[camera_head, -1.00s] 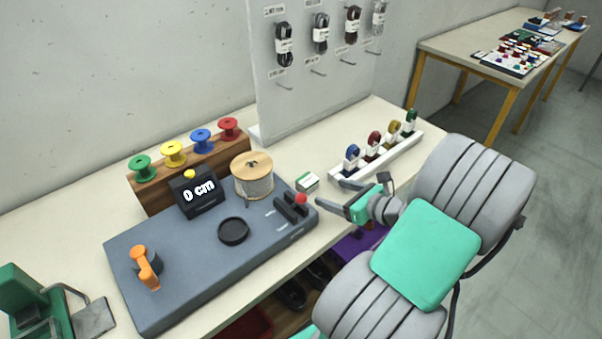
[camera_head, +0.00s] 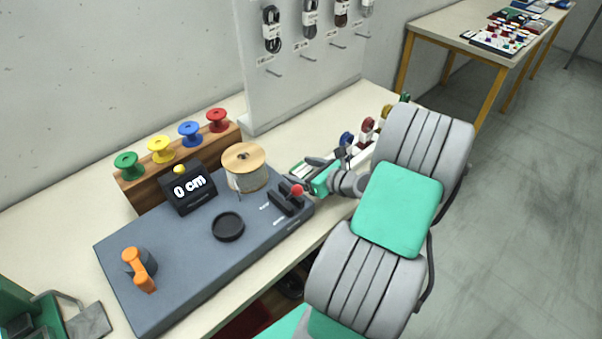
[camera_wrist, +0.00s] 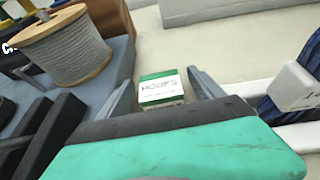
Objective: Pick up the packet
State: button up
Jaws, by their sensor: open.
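The packet (camera_wrist: 160,89) is a small green and white box with dark lettering. In the wrist view it lies on the pale tabletop, between the two fingers of my gripper (camera_wrist: 163,85). The fingers are apart, one on each side of the packet, and I see gaps beside it. In the head view my gripper (camera_head: 308,167) is low over the table, right of the wooden spool, and largely hides the packet (camera_head: 297,168).
A wire spool (camera_head: 245,167) and a grey machine base (camera_head: 190,255) with a red-knobbed lever (camera_head: 297,190) stand left of the gripper. A white rack (camera_head: 364,155) with coloured laces is at right. A pegboard (camera_head: 300,60) rises behind.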

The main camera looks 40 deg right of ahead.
jog(key=shift+c, duration=0.3)
jog(key=c, duration=1.5)
